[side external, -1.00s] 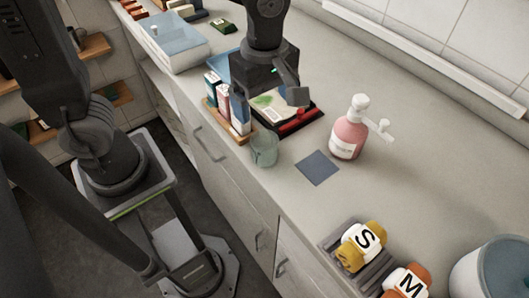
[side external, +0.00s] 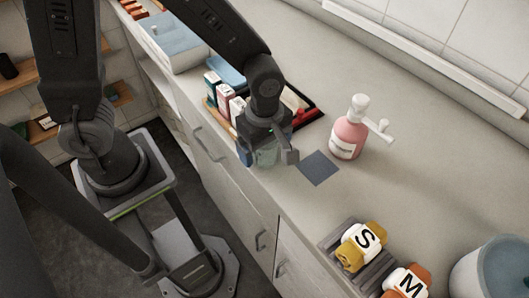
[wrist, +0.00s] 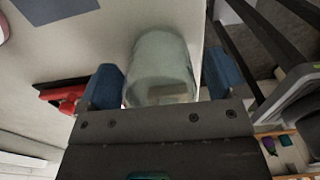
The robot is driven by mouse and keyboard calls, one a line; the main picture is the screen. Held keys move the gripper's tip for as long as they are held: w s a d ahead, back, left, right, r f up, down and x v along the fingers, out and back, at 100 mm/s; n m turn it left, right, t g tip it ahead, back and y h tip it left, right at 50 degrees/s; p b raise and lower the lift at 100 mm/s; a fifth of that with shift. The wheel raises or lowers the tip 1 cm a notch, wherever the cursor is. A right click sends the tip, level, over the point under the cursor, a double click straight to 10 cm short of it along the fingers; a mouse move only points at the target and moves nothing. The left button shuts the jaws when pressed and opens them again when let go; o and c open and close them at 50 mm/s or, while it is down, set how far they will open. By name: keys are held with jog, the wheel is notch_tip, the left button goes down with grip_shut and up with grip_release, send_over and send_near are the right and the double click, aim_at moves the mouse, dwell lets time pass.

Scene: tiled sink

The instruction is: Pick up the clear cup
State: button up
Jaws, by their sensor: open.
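The clear cup (side external: 265,156) stands upright near the counter's front edge, partly hidden behind my gripper in the side view. In the wrist view the clear cup (wrist: 161,66) lies between the two blue fingertips, with a small gap on each side. My gripper (side external: 267,157) is open, low over the counter and around the cup. It also shows in the wrist view (wrist: 164,86), its jaws spread on either side of the cup. The cup's lower part is hard to make out.
A dark blue square (side external: 319,168) lies right of the cup, with a pink pump bottle (side external: 348,138) beyond it. Small boxes (side external: 222,98) and a black-and-red tray (side external: 307,116) stand behind my gripper. A rack with yellow and orange rolls (side external: 362,246) is at the front right.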

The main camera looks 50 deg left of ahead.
jog(key=shift+f, duration=0.35)
jog(key=shift+c, duration=0.2)
jog(key=c, duration=1)
jog(key=shift+o, duration=0.2)
jog(key=shift+r, duration=0.1)
